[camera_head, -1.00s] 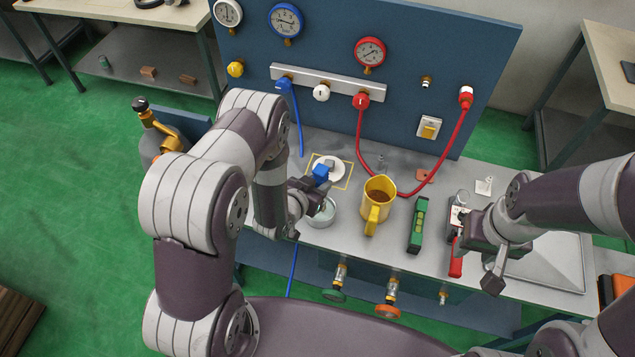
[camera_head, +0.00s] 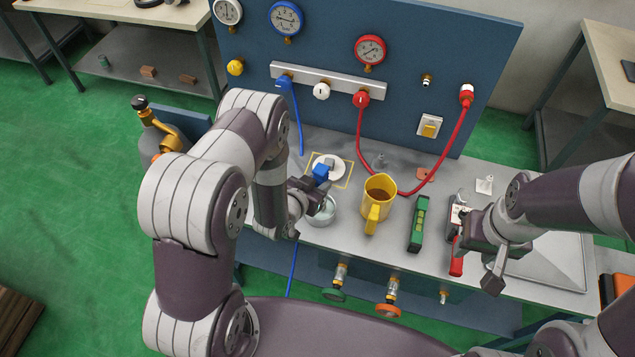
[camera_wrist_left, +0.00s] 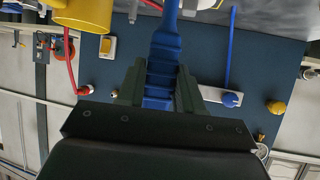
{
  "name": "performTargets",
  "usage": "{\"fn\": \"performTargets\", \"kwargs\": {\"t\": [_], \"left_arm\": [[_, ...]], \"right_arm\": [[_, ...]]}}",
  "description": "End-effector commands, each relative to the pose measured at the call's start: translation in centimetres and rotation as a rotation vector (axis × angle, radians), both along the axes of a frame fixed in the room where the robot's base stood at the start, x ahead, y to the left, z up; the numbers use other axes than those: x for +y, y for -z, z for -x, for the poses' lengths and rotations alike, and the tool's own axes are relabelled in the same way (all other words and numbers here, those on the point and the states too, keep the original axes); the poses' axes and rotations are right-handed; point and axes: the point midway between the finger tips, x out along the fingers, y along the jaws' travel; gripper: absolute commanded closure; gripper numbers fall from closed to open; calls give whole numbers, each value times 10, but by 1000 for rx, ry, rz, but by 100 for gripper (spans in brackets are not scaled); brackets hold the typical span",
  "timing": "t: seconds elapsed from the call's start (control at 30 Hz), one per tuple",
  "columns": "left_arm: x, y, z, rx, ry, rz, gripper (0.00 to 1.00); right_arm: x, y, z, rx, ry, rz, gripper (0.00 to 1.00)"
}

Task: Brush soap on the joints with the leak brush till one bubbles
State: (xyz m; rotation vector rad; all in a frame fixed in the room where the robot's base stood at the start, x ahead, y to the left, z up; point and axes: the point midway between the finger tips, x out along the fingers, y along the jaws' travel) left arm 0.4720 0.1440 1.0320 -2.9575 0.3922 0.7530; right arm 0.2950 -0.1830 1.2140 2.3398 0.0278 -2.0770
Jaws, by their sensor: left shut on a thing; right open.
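My left gripper (camera_head: 309,190) is shut on the blue handle of the leak brush (camera_head: 321,171), over the bench beside a small grey cup (camera_head: 324,211) with pale liquid. In the left wrist view the ridged blue handle (camera_wrist_left: 163,75) sits between the two fingers. The bristles are hidden, so I cannot tell whether they touch the liquid. Brass fittings with a green valve wheel (camera_head: 334,295) and an orange one (camera_head: 388,310) hang below the bench front. No bubbles are visible on them. My right gripper (camera_head: 493,272) is open, above the bench front at the right.
A yellow mug (camera_head: 379,190) with brown contents stands right of the cup. A green tool (camera_head: 419,225) lies beyond it, near a red-handled tool (camera_head: 457,262). Behind rises a blue panel (camera_head: 420,60) with gauges, a manifold (camera_head: 328,82) and a looping red hose (camera_head: 449,150).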

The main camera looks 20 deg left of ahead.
Motion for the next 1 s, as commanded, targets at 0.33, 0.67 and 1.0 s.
{"fn": "performTargets", "kwargs": {"t": [0.33, 0.67, 1.0], "left_arm": [[0, 2, 1, 5, 0, 0, 100], [0, -17, 1, 4, 0, 0, 100], [0, -55, 1, 3, 0, -1, 100]], "right_arm": [[0, 0, 0, 0, 0, 0, 57], [0, -15, 0, 0, 0, 0, 57], [0, -46, 0, 0, 0, 0, 57]]}}
